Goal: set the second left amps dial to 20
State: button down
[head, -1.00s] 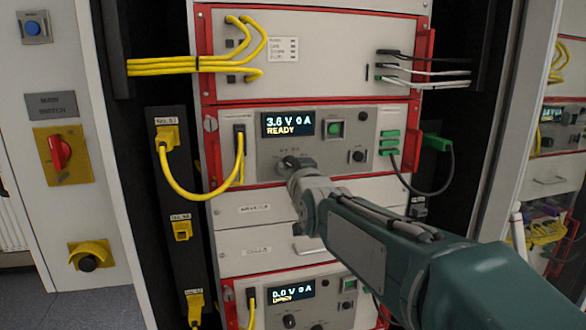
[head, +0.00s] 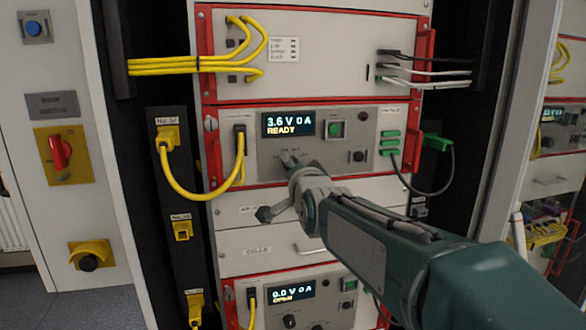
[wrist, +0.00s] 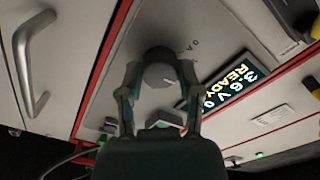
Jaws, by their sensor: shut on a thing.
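A round grey dial (wrist: 158,72) sits on the cycler front panel (head: 345,150). In the wrist view my gripper (wrist: 156,76) is shut on this dial, one finger on each side. In the head view my gripper (head: 292,166) is at the panel, below the display (head: 288,124), and hides most of the dial. The display reads 3.6 V 0 A, READY. The dial's pointer position and scale are too small or hidden to read. Another small knob (wrist: 164,119) shows between the fingers in the wrist view.
A green button (head: 336,129) and a small knob (head: 358,156) are on the panel's right half. A yellow cable (head: 190,193) hangs at left, green plugs (head: 390,142) at right. A drawer handle (head: 311,249) is below. A similar unit with a display (head: 291,291) is lower.

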jog(key=m, duration=0.5)
jog(key=shift+f, duration=0.15)
dwell(0.3)
jog(key=shift+c, duration=1.3)
grip_release()
jog(key=shift+w, duration=0.1)
jog(key=v, duration=1.2)
jog(key=shift+a, duration=0.1)
